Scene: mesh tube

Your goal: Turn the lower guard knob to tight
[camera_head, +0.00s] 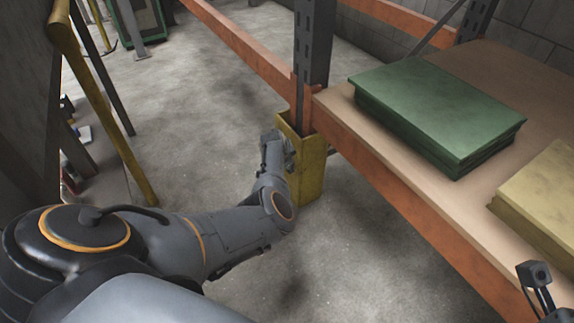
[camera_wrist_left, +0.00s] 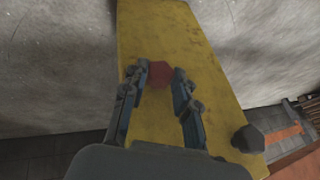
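The yellow guard (camera_head: 311,168) stands on the floor around the foot of the dark rack upright. It fills the middle of the left wrist view (camera_wrist_left: 200,65). A red, roughly round knob (camera_wrist_left: 159,73) shows on its face in that view. A dark knob (camera_wrist_left: 249,138) sits near the guard's edge at lower right there. My left gripper (camera_wrist_left: 160,76) is open, its two fingers apart on either side of the red knob. I cannot tell whether they touch it. In the head view the left hand (camera_head: 270,150) is beside the guard. A dark jointed part (camera_head: 537,280) at lower right seems to belong to my right gripper.
An orange rack beam (camera_head: 400,205) and wooden shelf run to the right of the guard. The shelf carries green boards (camera_head: 440,105) and yellowish boards (camera_head: 545,190). A yellow post (camera_head: 105,110) leans at left. The concrete floor around the guard is mostly clear.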

